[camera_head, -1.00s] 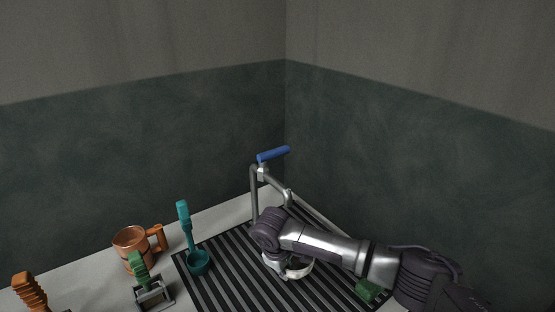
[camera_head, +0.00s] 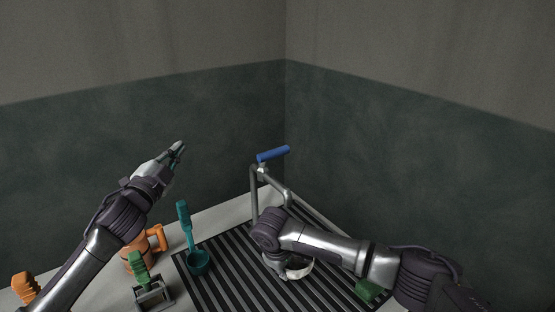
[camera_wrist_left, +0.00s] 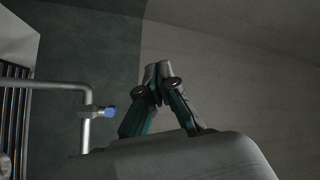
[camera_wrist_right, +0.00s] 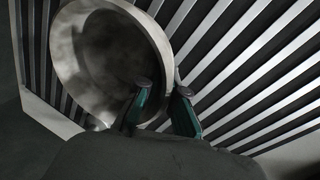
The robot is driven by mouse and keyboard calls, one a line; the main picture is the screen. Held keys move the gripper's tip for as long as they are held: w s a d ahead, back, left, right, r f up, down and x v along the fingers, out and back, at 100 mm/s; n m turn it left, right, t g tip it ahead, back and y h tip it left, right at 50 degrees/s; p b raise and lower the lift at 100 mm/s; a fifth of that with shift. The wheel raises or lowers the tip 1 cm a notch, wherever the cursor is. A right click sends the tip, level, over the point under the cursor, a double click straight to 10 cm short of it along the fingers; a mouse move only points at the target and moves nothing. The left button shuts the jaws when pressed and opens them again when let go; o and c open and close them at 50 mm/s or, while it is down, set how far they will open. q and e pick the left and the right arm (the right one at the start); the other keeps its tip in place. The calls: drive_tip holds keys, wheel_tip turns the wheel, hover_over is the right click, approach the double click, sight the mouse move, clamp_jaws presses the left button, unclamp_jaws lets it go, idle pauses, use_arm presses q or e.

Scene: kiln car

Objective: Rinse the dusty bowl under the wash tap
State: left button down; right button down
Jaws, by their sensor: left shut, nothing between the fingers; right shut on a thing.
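The bowl (camera_wrist_right: 88,62) is whitish with grey dust smudges inside. In the right wrist view my right gripper (camera_wrist_right: 162,92) is shut on its rim, over the slatted drain. In the head view the bowl (camera_head: 303,270) is mostly hidden behind my right gripper (camera_head: 285,270). The wash tap (camera_head: 254,195) is a grey bent pipe with a blue lever (camera_head: 273,154), standing behind the bowl. The tap also shows in the left wrist view (camera_wrist_left: 60,85). My left gripper (camera_head: 178,149) is raised at the left, shut and empty, apart from the tap. Its closed fingertips show in the left wrist view (camera_wrist_left: 157,72).
A black slatted drain grate (camera_head: 228,270) covers the middle of the counter. A teal ladle (camera_head: 198,262), an orange mug (camera_head: 158,238), a green-handled tool (camera_head: 139,265) and an orange-handled item (camera_head: 24,285) stand at left. A green block (camera_head: 368,290) lies at right. Walls close the back.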

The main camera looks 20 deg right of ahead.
sight(274, 156)
use_arm(q)
drive_tip(key=s+d+f+m+g+h, duration=0.35)
drive_tip(key=d+m, duration=0.25)
drive_tip(key=d, duration=0.3)
drive_tip(key=s+d+f+m+g+h, duration=0.25)
drive_tip(key=s+d+m+g, duration=0.2)
drive_tip(key=d, duration=0.55)
drive_tip(key=w+d+y, duration=0.1)
drive_tip(key=w+d, duration=0.5)
drive_tip(key=w, duration=0.2)
drive_tip(key=shift+w+m+t, duration=0.25)
drive_tip(key=shift+m+t, duration=0.05)
drive_tip(key=shift+m, duration=0.05)
drive_tip(key=shift+f, duration=0.1)
